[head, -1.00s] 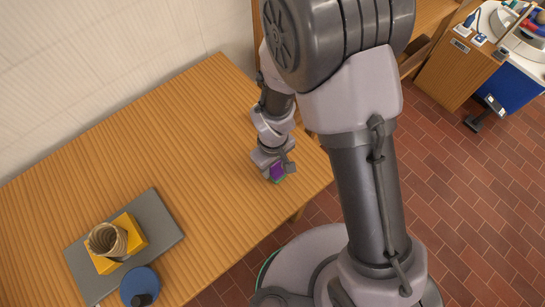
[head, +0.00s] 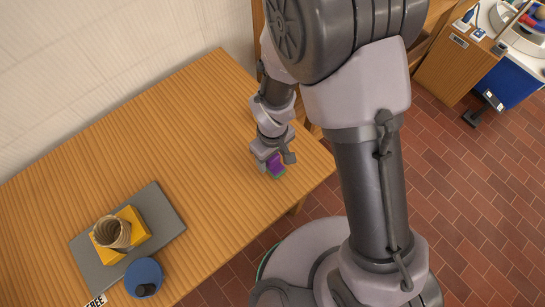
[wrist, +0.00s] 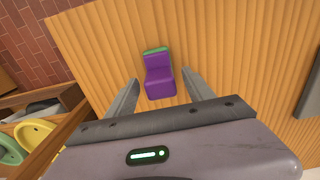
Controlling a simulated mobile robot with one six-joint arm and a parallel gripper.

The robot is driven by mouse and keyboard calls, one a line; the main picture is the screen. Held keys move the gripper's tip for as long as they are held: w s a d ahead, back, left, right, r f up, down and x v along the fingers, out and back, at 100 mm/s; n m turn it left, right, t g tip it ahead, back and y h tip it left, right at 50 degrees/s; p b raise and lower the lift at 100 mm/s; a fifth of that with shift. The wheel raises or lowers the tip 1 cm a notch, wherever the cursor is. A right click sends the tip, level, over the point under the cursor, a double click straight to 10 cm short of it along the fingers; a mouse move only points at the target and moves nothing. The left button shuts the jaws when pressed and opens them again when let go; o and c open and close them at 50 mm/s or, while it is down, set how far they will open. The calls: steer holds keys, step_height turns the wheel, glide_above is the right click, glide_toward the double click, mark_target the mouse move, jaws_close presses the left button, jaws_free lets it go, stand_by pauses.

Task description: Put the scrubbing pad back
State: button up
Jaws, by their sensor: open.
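The scrubbing pad, a purple block with a green layer, is on the table near its right-hand end in the head view (head: 275,165). In the wrist view the pad (wrist: 160,82) shows a stepped purple body with a green edge at its far side. My gripper (wrist: 160,78) is open, with one finger on each side of the pad and a visible gap at both sides. In the head view my gripper (head: 270,155) is just over the pad and partly hides it.
On the table (head: 170,130), a grey board (head: 165,215) carries a yellow block (head: 138,232) with a ribbed brown cup (head: 113,231). A blue disc with a dark knob (head: 143,272) is in front. The wrist view shows a shelf with a yellow bowl (wrist: 35,132) beyond the edge.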

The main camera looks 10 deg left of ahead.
steer(key=w+d+r+m+t+y+p, duration=0.1)
steer(key=d+r+m+p, duration=0.25)
steer(key=r, duration=1.05)
steer(key=d+r+m+t+p, duration=0.1)
steer(key=d+r+m+p, duration=0.2)
steer(key=r, duration=1.1)
steer(key=s+d+r+m+t+y+b, duration=0.1)
steer(key=s+d+r+m+t+b, duration=0.2)
steer(key=s+d+r+m, duration=0.5)
steer(key=shift+d+t, duration=0.4)
steer(key=shift+d, duration=0.35)
